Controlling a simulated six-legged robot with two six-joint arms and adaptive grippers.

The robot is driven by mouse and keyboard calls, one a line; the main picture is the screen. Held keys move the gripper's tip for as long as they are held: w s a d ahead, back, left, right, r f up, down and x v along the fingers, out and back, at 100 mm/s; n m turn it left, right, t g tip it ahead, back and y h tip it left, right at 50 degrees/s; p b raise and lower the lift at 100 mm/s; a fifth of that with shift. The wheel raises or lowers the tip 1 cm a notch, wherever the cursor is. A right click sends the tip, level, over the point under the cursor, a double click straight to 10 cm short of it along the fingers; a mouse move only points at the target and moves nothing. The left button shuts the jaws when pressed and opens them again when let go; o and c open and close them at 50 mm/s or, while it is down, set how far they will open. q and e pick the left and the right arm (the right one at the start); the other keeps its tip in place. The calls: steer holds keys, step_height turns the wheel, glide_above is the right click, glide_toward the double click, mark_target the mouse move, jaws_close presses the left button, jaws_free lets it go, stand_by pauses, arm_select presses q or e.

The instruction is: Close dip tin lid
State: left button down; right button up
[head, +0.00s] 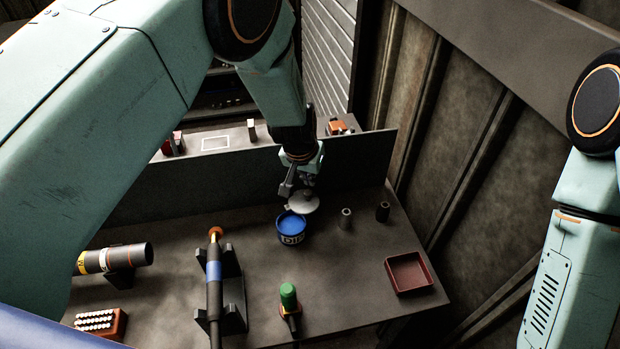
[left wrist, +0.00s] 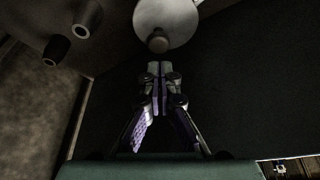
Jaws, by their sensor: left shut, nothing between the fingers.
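The dip tin (head: 291,229) is a blue tin with white lettering, standing on the bench with its top open and blue inside. Its pale grey round lid (head: 304,204) is at the tin's far side, tilted back from the opening. My left gripper (head: 301,190) is just above and behind the lid, pointing down, with its fingers shut and empty. In the left wrist view the lid (left wrist: 166,20) with its round knob (left wrist: 158,42) is just past the shut fingertips (left wrist: 159,68). I cannot tell whether they touch. My right gripper is out of view; only my right arm shows at the right.
Two small dark cylinders (head: 345,219) (head: 382,212) stand right of the tin. A red tray (head: 409,273) is at the bench's right edge. A green-capped item (head: 288,296), a shaft on a stand (head: 214,285) and a cylinder on a cradle (head: 115,258) are nearer. A panel (head: 360,161) rises behind.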

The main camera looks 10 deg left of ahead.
arm_select(q)
steer(key=shift+x, duration=0.95)
steer(key=shift+w+d, duration=0.1)
steer(key=shift+w+f, duration=0.1)
